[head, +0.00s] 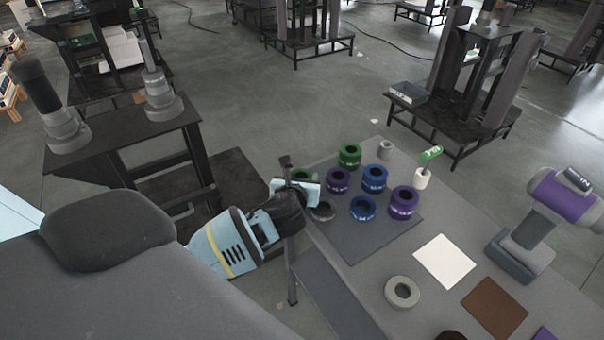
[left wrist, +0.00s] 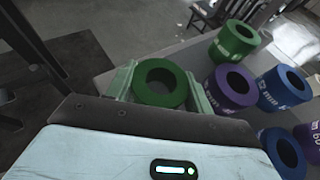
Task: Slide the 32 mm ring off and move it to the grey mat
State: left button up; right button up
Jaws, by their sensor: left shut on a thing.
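My left gripper (head: 297,187) is over the left edge of the work table, beside the group of rings. In the left wrist view its two pale green fingers (left wrist: 160,90) are shut on a green ring (left wrist: 160,76), one finger on each side. In the head view the fingers mostly hide this ring. I cannot read a size on it, so I cannot tell which ring is the 32 mm one. A dark grey mat (head: 366,242) lies under several other rings: green (head: 350,155), purple (head: 338,180) and blue (head: 362,208). My right gripper is not in view.
A purple and grey device (head: 545,220) stands at the right. The near part of the dark grey mat is bare. A dark bench (head: 130,155) stands at the left.

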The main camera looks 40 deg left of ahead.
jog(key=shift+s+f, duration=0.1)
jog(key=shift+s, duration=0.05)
pick_arm(q)
jog(key=o, duration=1)
jog(key=shift+o, duration=0.9)
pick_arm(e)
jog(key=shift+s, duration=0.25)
pick_arm(q)
jog(key=p+v, duration=0.1)
jog(key=v, duration=0.5)
jog(key=shift+s+d+r, duration=0.15)
jog(key=shift+s, duration=0.05)
jog(key=shift+s+d+r, duration=0.2)
jog(key=shift+s+d, duration=0.05)
jog(key=shift+s, duration=0.3)
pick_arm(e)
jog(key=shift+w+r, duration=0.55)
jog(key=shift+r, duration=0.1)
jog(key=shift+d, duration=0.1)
